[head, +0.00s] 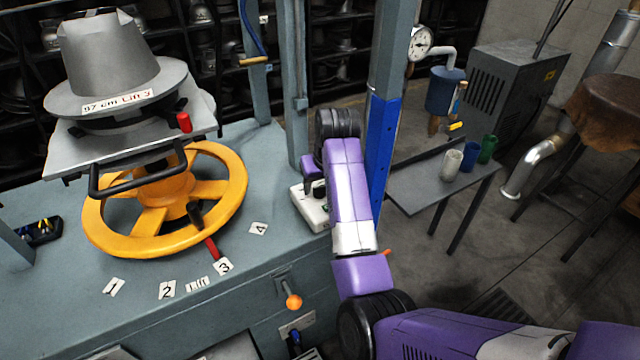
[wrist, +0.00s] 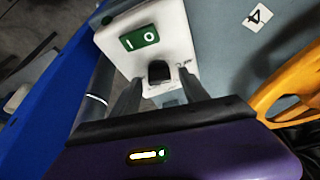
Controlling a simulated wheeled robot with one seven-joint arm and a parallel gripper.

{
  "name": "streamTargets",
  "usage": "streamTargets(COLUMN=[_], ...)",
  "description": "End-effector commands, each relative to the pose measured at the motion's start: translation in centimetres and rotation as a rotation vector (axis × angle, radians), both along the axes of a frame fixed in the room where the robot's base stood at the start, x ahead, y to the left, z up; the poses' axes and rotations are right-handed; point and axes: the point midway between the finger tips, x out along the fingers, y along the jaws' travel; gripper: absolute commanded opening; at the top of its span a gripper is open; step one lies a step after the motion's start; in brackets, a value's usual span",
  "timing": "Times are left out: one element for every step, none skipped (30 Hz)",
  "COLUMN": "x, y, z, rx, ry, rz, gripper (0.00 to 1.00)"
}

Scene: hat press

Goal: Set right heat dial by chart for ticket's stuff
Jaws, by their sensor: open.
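A white box (head: 310,208) stands on the press bench beside the blue post, and it also shows in the wrist view (wrist: 172,25). It carries a green plate (wrist: 140,40) marked I and O and a small black knob or switch (wrist: 158,70). My gripper (wrist: 158,82) is open, with one finger on each side of the black part; I cannot tell if they touch it. In the head view my arm partly hides the box. I cannot make out a heat dial, chart or ticket for certain.
A yellow handwheel (head: 235,200) with a red pointer near the 3 card (head: 223,267) is left of my arm. Above it sits a grey hat block (head: 105,60) labelled with a size and "Lift 3". An orange-knobbed lever (head: 293,301) juts from the bench front. Cups (head: 452,164) stand on a side table.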

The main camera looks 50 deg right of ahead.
Motion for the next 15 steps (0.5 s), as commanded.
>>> streamTargets(x=[0.00,0.00,0.00,0.00,0.00,0.00,-0.01,-0.01,-0.01,0.00,0.00,-0.01,-0.01,-0.01,0.00], y=[0.00,0.00,0.01,0.00,0.01,0.01,0.00,0.01,0.01,0.00,0.00,0.00,0.00,0.00,0.00], z=[0.00,0.01,0.01,0.01,0.02,0.02,0.02,0.03,0.03,0.03,0.03,0.04,0.04,0.04,0.05], rx=[0.000,0.000,0.000,0.000,0.000,0.000,0.000,0.000,0.000,0.000,0.000,0.000,0.000,0.000,0.000], ry=[0.000,0.000,0.000,0.000,0.000,0.000,0.000,0.000,0.000,0.000,0.000,0.000,0.000,0.000,0.000], rz=[0.000,0.000,0.000,0.000,0.000,0.000,0.000,0.000,0.000,0.000,0.000,0.000,0.000,0.000,-0.001], gripper=[0.53,0.53,0.51,0.45,0.39,0.31,0.25,0.19,0.12,0.06,0.00,0.00,0.00,0.00,0.00])
